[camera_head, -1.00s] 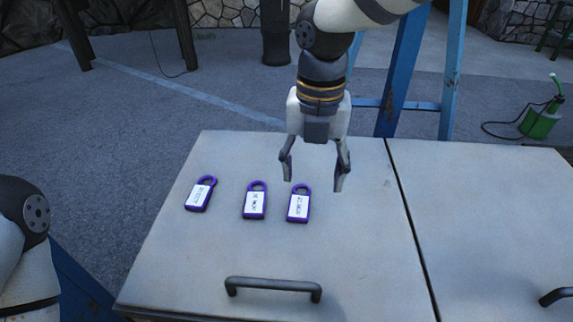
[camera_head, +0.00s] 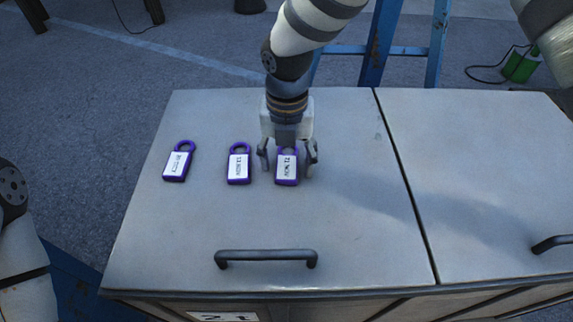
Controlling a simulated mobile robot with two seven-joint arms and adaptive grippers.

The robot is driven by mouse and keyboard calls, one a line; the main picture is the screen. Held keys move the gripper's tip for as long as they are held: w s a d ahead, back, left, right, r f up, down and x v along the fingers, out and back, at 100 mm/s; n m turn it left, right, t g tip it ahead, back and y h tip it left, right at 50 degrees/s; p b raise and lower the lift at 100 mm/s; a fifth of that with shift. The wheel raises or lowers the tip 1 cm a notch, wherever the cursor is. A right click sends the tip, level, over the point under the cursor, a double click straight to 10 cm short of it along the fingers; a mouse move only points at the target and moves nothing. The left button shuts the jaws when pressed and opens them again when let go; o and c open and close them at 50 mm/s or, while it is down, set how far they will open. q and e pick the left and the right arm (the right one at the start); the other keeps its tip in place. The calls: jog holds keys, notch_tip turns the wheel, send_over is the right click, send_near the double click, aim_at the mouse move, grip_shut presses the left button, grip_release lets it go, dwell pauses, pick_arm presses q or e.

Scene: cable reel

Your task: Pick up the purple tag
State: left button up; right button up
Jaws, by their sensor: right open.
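Three purple tags with white labels and ring tops lie flat in a row on the cabinet top (camera_head: 180,240). They are the left tag (camera_head: 177,163), the middle tag (camera_head: 239,165) and the right tag (camera_head: 287,169). My right gripper (camera_head: 287,168) points down over the right tag, open, with one finger on each side of it. The gripper body covers part of that tag's ring. I cannot tell whether the fingers touch the tag. Part of my left arm shows at the left edge, but its gripper is out of view.
A dark handle (camera_head: 266,257) stands up near the front of the cabinet top, and another handle (camera_head: 552,243) is at the right. A seam splits the top into two panels. A blue ladder (camera_head: 380,45) stands behind.

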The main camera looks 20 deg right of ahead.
jog(key=shift+r, duration=0.1)
jog(key=c, duration=1.2)
jog(key=shift+c, duration=0.2)
